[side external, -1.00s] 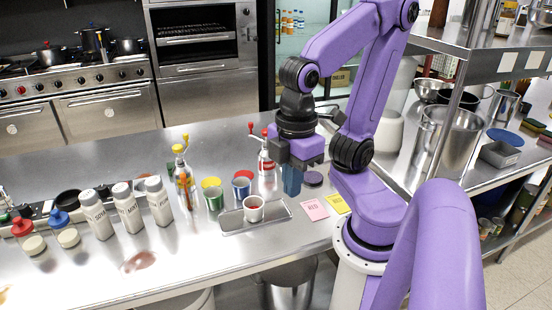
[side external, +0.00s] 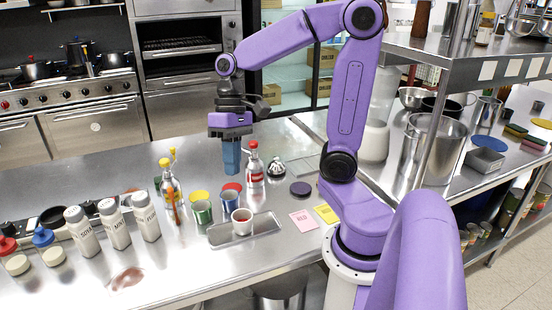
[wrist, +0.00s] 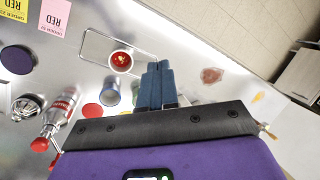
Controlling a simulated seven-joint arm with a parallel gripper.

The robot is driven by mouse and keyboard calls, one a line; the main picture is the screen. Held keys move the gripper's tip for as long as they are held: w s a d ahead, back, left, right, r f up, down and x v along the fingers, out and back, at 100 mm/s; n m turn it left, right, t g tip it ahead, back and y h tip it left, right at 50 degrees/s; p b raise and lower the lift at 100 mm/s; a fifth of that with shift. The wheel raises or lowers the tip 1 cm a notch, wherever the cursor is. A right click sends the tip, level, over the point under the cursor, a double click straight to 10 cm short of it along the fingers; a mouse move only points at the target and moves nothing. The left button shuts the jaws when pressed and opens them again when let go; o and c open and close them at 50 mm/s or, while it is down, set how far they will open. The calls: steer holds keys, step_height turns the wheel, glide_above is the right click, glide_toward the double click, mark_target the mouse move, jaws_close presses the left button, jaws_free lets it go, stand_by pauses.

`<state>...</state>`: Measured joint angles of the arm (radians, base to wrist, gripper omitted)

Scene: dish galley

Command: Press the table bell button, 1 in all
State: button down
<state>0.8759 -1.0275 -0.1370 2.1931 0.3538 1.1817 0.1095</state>
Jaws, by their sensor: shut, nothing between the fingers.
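The table bell (side external: 276,167) is a small silver dome with a dark top on the steel counter, right of the red-and-white bottle. In the wrist view the bell (wrist: 25,107) lies at the left edge, beside the red-and-white bottle (wrist: 58,112). My gripper (side external: 231,173) has its blue fingers together and pointing down, with nothing between them. It is above the counter, left of the bell and apart from it. In the wrist view the fingertips (wrist: 157,66) are closed together.
A steel tray (side external: 272,222) holds a white cup (side external: 242,221) with red contents. Green and blue cans (side external: 203,212), sauce bottles and a dark purple disc (side external: 300,188) stand around. Pink and yellow cards (side external: 303,221) lie at right. Shaker bottles (side external: 115,223) stand at left.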

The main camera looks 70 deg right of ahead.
steer(key=w+d+m+t, duration=0.2)
steer(key=d+m, duration=0.3)
steer(key=d, duration=0.3)
steer(key=w+d+m+t+y, duration=0.1)
steer(key=w+d+m+t, duration=0.1)
steer(key=d+m, duration=0.3)
steer(key=w+d+m+t+y, duration=0.1)
steer(key=d+m, duration=0.5)
steer(key=d, duration=0.7)
steer(key=shift+w+t, duration=0.65)
steer(key=shift+t, duration=0.35)
steer(key=s+d+m+t+h, duration=0.25)
steer(key=s+d+m, duration=0.2)
steer(key=d, duration=0.45)
glide_above(276, 158)
steer(key=shift+y, duration=0.45)
steer(key=f, duration=0.5)
steer(key=shift+s+d+f, duration=0.35)
steer(key=shift+s+f, duration=0.05)
steer(key=shift+f, duration=4.35)
steer(key=shift+f, duration=0.15)
